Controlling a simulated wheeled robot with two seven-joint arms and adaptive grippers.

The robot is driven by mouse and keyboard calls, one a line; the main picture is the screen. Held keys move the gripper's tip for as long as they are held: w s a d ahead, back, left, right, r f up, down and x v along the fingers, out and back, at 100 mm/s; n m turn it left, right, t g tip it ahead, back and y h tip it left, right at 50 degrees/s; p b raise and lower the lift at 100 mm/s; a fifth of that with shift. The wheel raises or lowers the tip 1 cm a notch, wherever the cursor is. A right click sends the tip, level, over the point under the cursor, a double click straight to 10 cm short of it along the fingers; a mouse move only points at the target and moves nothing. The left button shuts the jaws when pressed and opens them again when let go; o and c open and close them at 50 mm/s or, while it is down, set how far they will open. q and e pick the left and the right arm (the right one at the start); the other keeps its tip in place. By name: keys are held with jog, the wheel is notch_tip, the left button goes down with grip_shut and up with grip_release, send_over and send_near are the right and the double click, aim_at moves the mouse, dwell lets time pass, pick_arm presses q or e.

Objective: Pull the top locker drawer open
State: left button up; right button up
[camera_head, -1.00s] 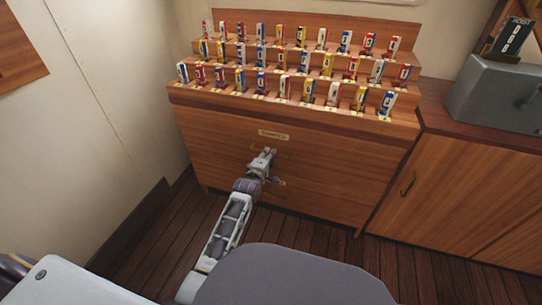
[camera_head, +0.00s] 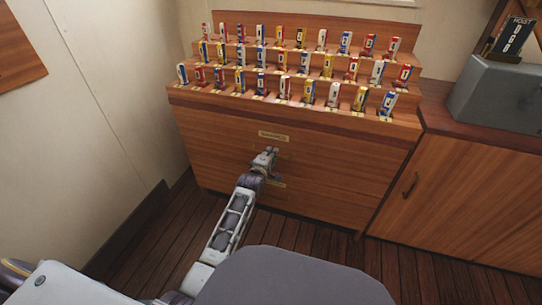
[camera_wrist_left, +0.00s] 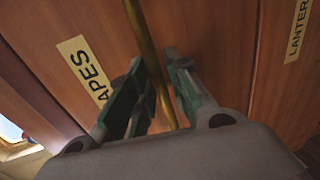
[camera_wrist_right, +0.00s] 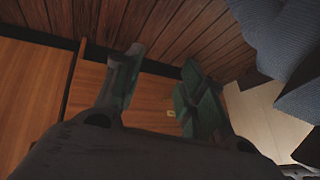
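The top locker drawer (camera_head: 215,138) is the upper wooden front of the cabinet, with a small label (camera_head: 273,136). Its front also shows in the left wrist view (camera_wrist_left: 205,25), with a label ending in "APES" (camera_wrist_left: 84,70). In the head view my left gripper (camera_head: 265,157) is at the drawer front, hiding most of the handle. The drawer looks shut or nearly so. My right gripper (camera_wrist_right: 158,62) is open and empty in the right wrist view.
A lower drawer (camera_head: 330,195) has a "LANTER…" label (camera_wrist_left: 298,30). Several coloured signal tags stand on the stepped rack (camera_head: 290,102) above. A side cupboard (camera_head: 455,190) with a grey box (camera_head: 500,95) is at right. The floor (camera_head: 310,235) before the cabinet is clear.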

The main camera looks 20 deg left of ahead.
pick_arm(q)
grip_shut()
pick_arm(e)
jog(key=shift+w+r, duration=0.1)
pick_arm(q)
jog(key=shift+s, duration=0.15)
